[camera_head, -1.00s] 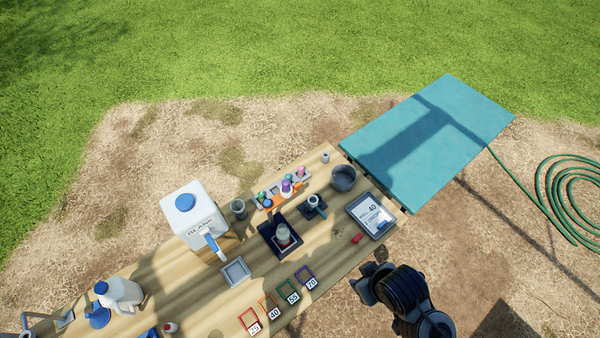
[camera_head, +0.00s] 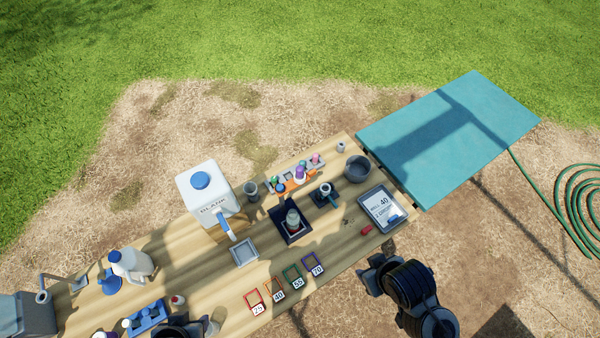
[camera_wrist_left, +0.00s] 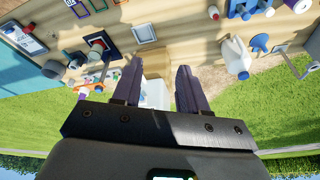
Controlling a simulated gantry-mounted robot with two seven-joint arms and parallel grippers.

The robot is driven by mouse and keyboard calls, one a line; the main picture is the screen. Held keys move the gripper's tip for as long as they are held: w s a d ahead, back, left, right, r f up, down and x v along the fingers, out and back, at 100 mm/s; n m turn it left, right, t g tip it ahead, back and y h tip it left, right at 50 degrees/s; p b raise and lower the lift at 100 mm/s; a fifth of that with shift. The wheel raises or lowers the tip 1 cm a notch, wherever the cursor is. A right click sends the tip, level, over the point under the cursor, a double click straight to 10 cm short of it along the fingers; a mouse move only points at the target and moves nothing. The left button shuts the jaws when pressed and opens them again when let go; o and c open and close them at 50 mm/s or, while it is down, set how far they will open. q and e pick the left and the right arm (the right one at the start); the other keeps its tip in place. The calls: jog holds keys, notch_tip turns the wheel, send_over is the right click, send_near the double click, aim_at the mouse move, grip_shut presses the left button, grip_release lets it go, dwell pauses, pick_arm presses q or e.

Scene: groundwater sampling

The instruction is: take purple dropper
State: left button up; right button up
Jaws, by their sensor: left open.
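In the left wrist view the rack area (camera_wrist_left: 98,80) lies left of my left gripper (camera_wrist_left: 156,72), partly hidden by the near finger. This gripper is open and empty, with its fingers spread above the table. In the head view, my right gripper (camera_head: 372,270) hangs off the table's front right edge; its jaws are too dark to read.
A white BLANK jug (camera_head: 205,197) stands left of the rack. A grey cup (camera_head: 251,190), dark pot (camera_head: 358,168) and a black stand with a jar (camera_head: 292,219) surround it.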

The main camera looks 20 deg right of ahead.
pick_arm(q)
jog(key=shift+o, duration=0.3)
jog(key=shift+o, duration=1.3)
jog(key=shift+w, duration=0.1)
